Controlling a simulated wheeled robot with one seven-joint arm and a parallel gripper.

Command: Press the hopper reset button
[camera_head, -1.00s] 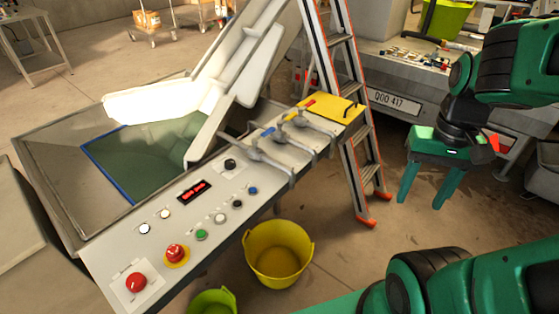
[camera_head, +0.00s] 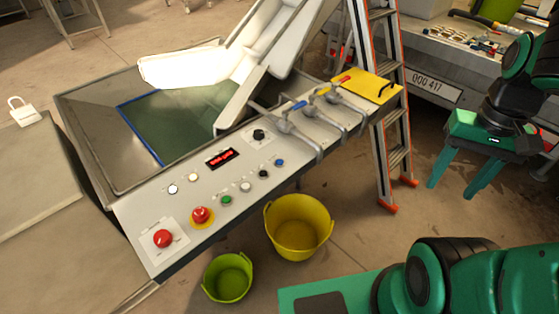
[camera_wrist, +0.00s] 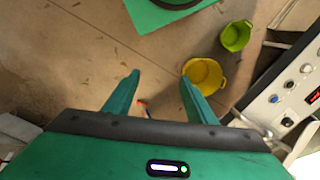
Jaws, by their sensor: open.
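The grey control panel (camera_head: 143,212) slopes along the front of the hopper (camera_head: 85,110). It carries a red knob (camera_head: 163,239), a red button on a yellow ring (camera_head: 201,215), and green (camera_head: 226,200), white (camera_head: 245,187), black (camera_head: 263,174) and blue (camera_head: 279,162) buttons. Two pale buttons sit higher, near a red display (camera_head: 221,158) and a black dial (camera_head: 259,135). I cannot read which one is the hopper reset button. My gripper (camera_head: 452,192) is open and empty, right of the ladder and well away from the panel.
A yellow bucket (camera_head: 297,228) and a green bucket (camera_head: 228,277) stand on the floor before the panel. A stepladder (camera_head: 390,110) stands right of it. A trailer (camera_head: 440,80) is behind.

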